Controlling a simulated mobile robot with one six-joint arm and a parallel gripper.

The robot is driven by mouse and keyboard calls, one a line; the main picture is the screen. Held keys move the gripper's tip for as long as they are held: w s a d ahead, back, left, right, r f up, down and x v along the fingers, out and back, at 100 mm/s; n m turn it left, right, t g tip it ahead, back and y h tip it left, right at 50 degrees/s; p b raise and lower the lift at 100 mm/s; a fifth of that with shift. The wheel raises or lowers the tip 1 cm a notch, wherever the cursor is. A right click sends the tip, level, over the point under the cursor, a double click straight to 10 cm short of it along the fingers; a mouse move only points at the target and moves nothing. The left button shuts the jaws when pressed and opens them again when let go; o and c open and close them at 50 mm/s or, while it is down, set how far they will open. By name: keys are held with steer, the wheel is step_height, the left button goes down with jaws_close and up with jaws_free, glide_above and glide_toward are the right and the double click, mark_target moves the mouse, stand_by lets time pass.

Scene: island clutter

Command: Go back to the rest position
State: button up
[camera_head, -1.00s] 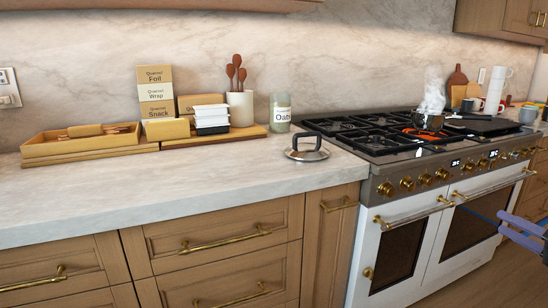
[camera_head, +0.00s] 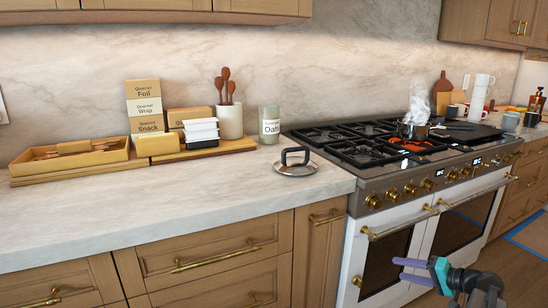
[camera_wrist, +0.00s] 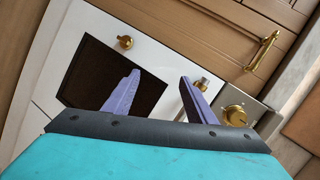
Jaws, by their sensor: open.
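My gripper (camera_head: 414,271) is at the lower right of the head view, in front of the white oven doors and below the counter top. Its two purple fingers are spread apart with nothing between them. In the wrist view the open fingers (camera_wrist: 158,98) stand before the oven front, with a dark oven window (camera_wrist: 97,80) and brass knobs behind them.
The white range (camera_head: 382,265) stands close behind my gripper, with a steaming pot (camera_head: 412,131) over a glowing red burner. A pot lid (camera_head: 296,168) lies on the marble counter (camera_head: 150,205). A wooden tray (camera_head: 70,165), boxes and an oats jar (camera_head: 269,126) stand farther back. Floor shows at right.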

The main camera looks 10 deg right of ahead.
steer(key=s+a+f+n+g+p, duration=0.1)
steer(key=s+a+f+g+p, duration=0.15)
steer(key=a+f, duration=0.6)
steer(key=s+a+f+n+g+p, duration=0.1)
steer(key=s+a+f+g+p, duration=0.25)
steer(key=a, duration=0.75)
steer(key=s+a+f+n+g+p, duration=0.15)
steer(key=a+f+g, duration=0.25)
steer(key=a+f, duration=0.5)
steer(key=s+a+f+n+g+h+p, duration=0.2)
steer(key=s+a, duration=0.4)
steer(key=s, duration=0.6)
steer(key=s+a+f+n+g+h+p, duration=0.2)
steer(key=s+a+n+g+h+p, duration=0.1)
steer(key=s, duration=0.9)
steer(key=a+g+h+p, duration=0.1)
steer(key=a+g+p, duration=0.1)
steer(key=a+p, duration=0.1)
steer(key=shift+s+a+f+h+p, duration=0.2)
steer(key=shift+s+a+h+p, duration=0.1)
steer(key=shift+p, duration=0.35)
